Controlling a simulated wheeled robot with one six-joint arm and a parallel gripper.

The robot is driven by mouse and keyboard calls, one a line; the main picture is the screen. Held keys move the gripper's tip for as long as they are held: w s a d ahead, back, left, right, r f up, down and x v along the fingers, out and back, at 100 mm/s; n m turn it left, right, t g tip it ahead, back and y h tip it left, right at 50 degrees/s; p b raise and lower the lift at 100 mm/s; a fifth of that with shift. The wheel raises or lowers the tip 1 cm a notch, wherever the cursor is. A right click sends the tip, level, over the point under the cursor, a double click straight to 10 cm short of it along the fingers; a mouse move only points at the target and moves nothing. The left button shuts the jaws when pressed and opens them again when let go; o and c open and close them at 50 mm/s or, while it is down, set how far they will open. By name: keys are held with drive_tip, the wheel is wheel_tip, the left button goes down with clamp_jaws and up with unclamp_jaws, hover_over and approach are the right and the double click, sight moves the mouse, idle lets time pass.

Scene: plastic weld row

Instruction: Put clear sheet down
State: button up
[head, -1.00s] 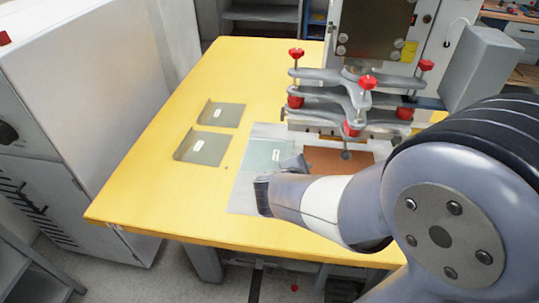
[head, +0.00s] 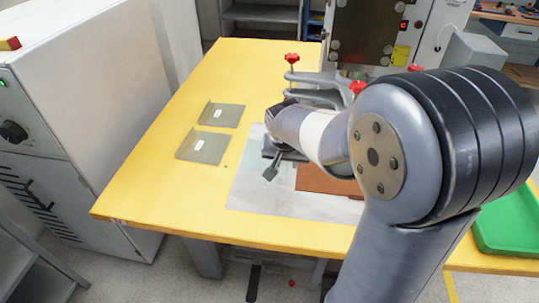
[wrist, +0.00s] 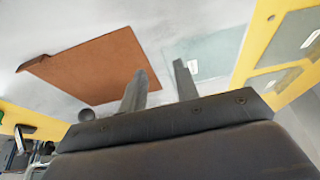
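The clear sheet (wrist: 205,48), pale green with a white label, lies flat on the white plate (wrist: 175,20) in the wrist view, beside a brown sheet (wrist: 95,65). In the head view my gripper (head: 271,168) is over the white plate, left of the brown sheet (head: 325,180).
Two grey-green labelled sheets lie on the yellow table (head: 150,180) at left: a far one (head: 221,114) and a near one (head: 203,147). A press with red knobs (head: 292,58) stands behind the plate. A green tray (head: 508,225) is at the right. The table's front left is clear.

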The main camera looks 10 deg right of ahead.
sight(287, 172)
drive_tip(key=shift+w+b+x, duration=0.15)
drive_tip(key=shift+b+x, duration=0.05)
drive_tip(key=shift+x, duration=1.75)
drive_tip(key=shift+w+b+x, duration=0.15)
drive_tip(key=shift+b+x, duration=0.05)
drive_tip(key=shift+x, duration=1.75)
drive_tip(key=shift+d+r, duration=0.15)
drive_tip(key=shift+c, duration=0.4)
clamp_jaws()
